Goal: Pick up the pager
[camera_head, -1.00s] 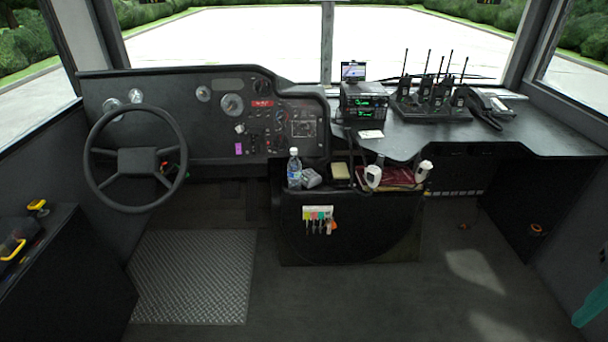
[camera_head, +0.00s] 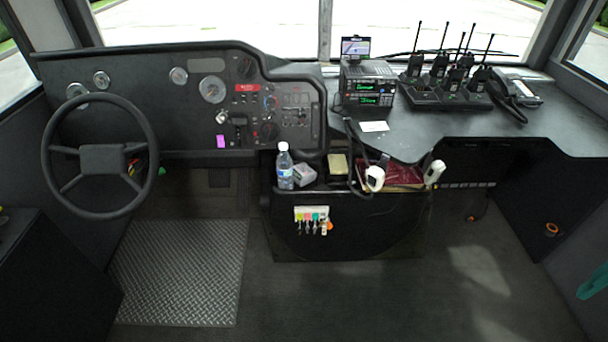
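A small grey boxy device (camera_head: 304,175), which may be the pager, lies on the black console (camera_head: 345,228) just right of a water bottle (camera_head: 284,167). It is small in the picture, so I cannot be sure what it is. A yellowish block (camera_head: 338,166) lies to its right. My gripper is not in view.
Two white handheld scanners (camera_head: 375,178) with a dark red folder (camera_head: 402,177) are on the console's right. Keys hang on its front (camera_head: 314,216). Radios in a charger (camera_head: 447,95) and a phone (camera_head: 520,92) stand on the dash. The steering wheel (camera_head: 100,158) is left. The floor in front (camera_head: 350,300) is clear.

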